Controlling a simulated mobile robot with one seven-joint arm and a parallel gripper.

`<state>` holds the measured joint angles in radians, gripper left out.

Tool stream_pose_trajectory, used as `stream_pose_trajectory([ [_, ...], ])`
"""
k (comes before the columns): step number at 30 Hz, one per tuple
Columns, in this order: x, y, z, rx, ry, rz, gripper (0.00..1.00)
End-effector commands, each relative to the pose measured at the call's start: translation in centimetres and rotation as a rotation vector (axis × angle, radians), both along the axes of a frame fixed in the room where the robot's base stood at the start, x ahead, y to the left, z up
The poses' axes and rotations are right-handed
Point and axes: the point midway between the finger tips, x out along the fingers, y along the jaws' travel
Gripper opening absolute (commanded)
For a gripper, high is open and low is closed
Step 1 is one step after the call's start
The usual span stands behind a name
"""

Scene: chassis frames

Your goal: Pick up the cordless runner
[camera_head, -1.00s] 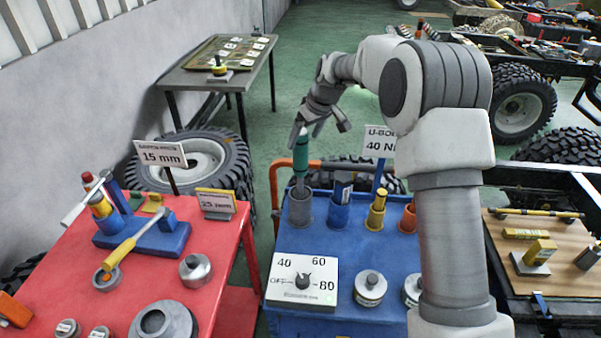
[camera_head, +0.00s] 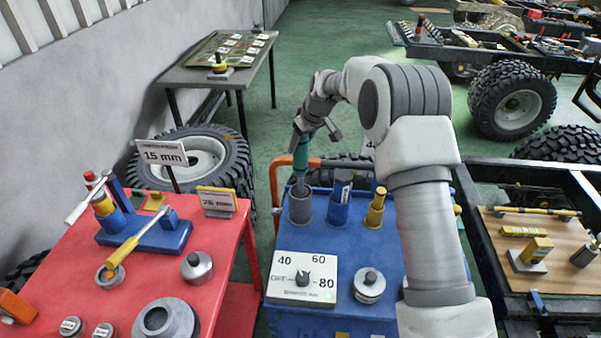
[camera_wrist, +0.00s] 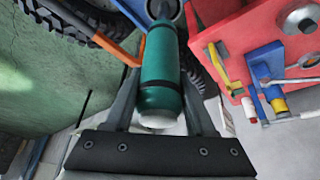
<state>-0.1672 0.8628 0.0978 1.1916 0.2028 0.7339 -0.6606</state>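The cordless runner appears to be the teal cylindrical tool (camera_head: 302,160) standing upright in a grey round holder (camera_head: 300,209) at the left back of the blue cart. My gripper (camera_head: 317,134) is over its top end, with the fingers spread. One finger stands clear to the right of the tool. In the wrist view the teal body (camera_wrist: 162,72) with dark bands lies between my two fingers (camera_wrist: 160,85), its pale end close to the palm. Whether either finger touches it is hard to tell. The tool's lower end is hidden in the holder.
Blue (camera_head: 339,208) and yellow (camera_head: 375,210) holders with tools stand right of the grey one. A dial box (camera_head: 302,278) and a round weight (camera_head: 369,286) are in front. An orange rail (camera_head: 275,185) borders the cart. A red table (camera_head: 225,262) stands left.

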Motion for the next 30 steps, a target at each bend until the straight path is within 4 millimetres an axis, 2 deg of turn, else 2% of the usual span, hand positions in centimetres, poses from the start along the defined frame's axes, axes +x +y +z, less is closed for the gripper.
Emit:
stream_pose_trajectory([
  [1,0.0,0.0,0.0,0.000,0.000,0.000,0.42],
  [8,0.0,0.0,0.0,0.000,0.000,0.000,0.01],
  [24,0.1,0.0,0.4,0.001,-0.006,0.000,0.00],
  [30,0.2,0.0,1.6,0.002,-0.007,0.000,0.00],
])
